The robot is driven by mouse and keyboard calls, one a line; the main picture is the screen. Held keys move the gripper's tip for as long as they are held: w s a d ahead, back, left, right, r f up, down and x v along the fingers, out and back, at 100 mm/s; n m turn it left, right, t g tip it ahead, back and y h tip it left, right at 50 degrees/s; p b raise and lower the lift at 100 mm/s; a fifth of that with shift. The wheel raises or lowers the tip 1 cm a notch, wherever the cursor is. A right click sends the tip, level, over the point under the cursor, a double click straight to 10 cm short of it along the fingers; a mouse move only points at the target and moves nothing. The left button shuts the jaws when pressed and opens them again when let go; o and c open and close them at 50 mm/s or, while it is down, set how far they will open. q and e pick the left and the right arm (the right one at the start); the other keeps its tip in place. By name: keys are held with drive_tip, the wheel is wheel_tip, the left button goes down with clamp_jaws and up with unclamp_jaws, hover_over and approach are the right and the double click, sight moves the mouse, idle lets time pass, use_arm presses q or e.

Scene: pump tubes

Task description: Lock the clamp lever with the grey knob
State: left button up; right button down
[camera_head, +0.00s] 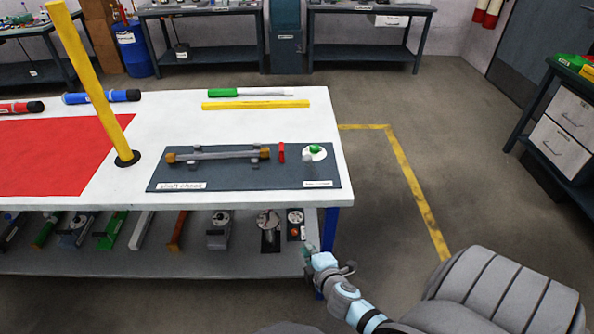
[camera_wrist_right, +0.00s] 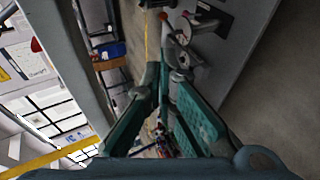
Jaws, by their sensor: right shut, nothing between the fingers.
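A dark panel (camera_head: 220,181) on the white table holds a long grey tube (camera_head: 220,154) with brass-coloured ends. Small grey clamp parts (camera_head: 255,160) sit at the tube's right end. A red upright piece (camera_head: 281,152) and a white disc (camera_head: 320,155) with a green part stand to their right. I cannot tell which part is the lever with the grey knob. My right gripper (camera_head: 309,250) is shut and empty beside the lower shelf, below the table's front right corner. Its teal fingers (camera_wrist_right: 161,78) also show in the right wrist view. My left gripper is out of view.
The lower shelf (camera_head: 150,262) holds several tools and round metal fixtures (camera_head: 268,222) near my right gripper. Metal fixtures (camera_wrist_right: 205,22) show ahead of the fingers in the right wrist view. A yellow post (camera_head: 90,80) stands on the table.

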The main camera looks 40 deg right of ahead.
sight(311, 167)
drive_tip(key=w+r+n+t, duration=0.2)
drive_tip(key=r, duration=0.6)
drive_tip(key=w+r+n+t+h, duration=0.1)
drive_tip(key=w+r+n+t, duration=0.1)
drive_tip(key=r, duration=0.6)
drive_tip(key=shift+w+r+t, duration=0.3)
drive_tip(key=shift+r, duration=0.1)
drive_tip(key=shift+w+a, duration=0.1)
drive_tip(key=shift+w, duration=0.05)
drive_tip(key=x, duration=0.9)
drive_tip(key=shift+w, duration=0.1)
drive_tip(key=shift+w+d+r, duration=0.1)
drive_tip(key=shift+d+r, duration=0.05)
drive_tip(key=shift+d, duration=0.95)
drive_tip(key=shift+d+r, duration=0.2)
drive_tip(key=shift+d, duration=0.95)
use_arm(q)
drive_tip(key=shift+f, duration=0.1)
use_arm(e)
drive_tip(key=shift+a, duration=0.1)
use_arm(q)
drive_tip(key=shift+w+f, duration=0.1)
use_arm(e)
drive_tip(key=shift+b, duration=0.3)
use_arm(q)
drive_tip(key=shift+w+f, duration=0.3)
use_arm(e)
drive_tip(key=shift+r+m, duration=0.15)
drive_tip(key=shift+m, duration=0.15)
